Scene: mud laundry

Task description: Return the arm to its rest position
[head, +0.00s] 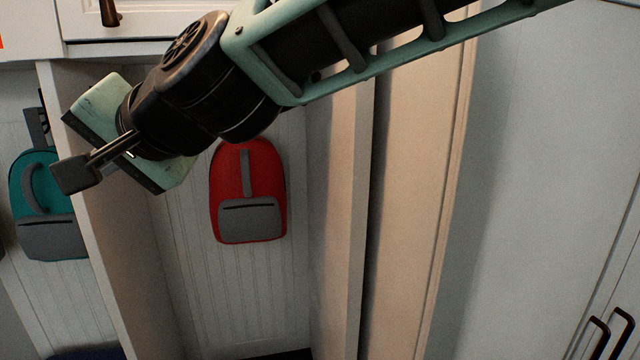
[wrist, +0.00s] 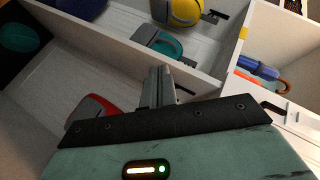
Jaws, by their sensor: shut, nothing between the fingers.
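My gripper (head: 75,174) is at the left of the head view, at the end of my green and black arm, which reaches in from the upper right. Its fingers are together with nothing between them. The fingers also show in the wrist view (wrist: 158,88), pointing up the picture. The gripper is in front of the edge of a pale cubby divider, between a teal backpack (head: 45,205) and a red backpack (head: 248,192). I cannot tell whether it touches the divider; nothing is held.
Both backpacks hang in open cubbies. A drawer with a dark handle (head: 109,14) is above. Tall white doors with dark handles (head: 597,338) stand at the right. In the wrist view, a yellow item (wrist: 186,10) and a compartment with a blue item (wrist: 258,68) show.

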